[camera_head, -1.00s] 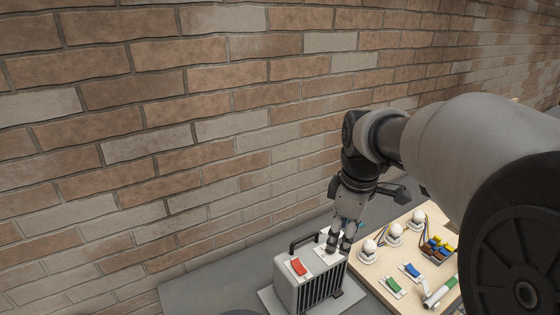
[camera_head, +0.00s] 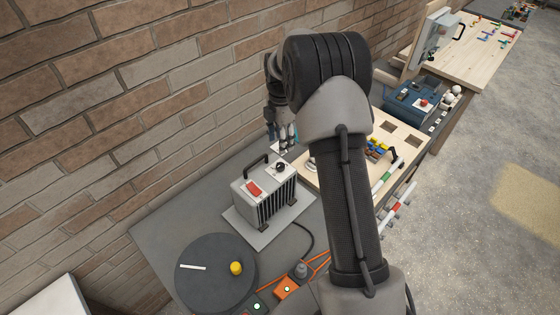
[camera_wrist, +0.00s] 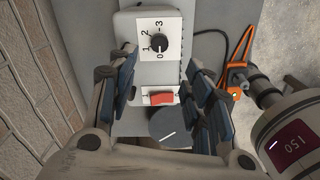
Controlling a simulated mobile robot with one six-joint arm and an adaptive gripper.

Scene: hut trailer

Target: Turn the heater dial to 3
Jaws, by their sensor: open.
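The heater (camera_head: 285,200) is a pale ribbed box with a black handle, standing on a light base plate. On its top are a red rocker switch (camera_head: 254,188) and a black dial (camera_head: 280,167). In the wrist view the dial (camera_wrist: 158,43) sits on a white plate marked 0, 1, 2, 3; its small pointer mark is too unclear to read surely. My gripper (camera_head: 284,143) is open and empty, behind and above the dial in the head view. In the wrist view its fingers (camera_wrist: 162,85) are spread either side of the red switch, and the dial is unobstructed.
A dark round disc (camera_head: 215,270) with a yellow knob (camera_head: 236,268) lies in front of the heater. Orange cables and an orange box (camera_head: 286,287) are at its right. A wooden board (camera_head: 310,181) with parts lies beyond it. The brick wall (camera_head: 130,110) borders the bench.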

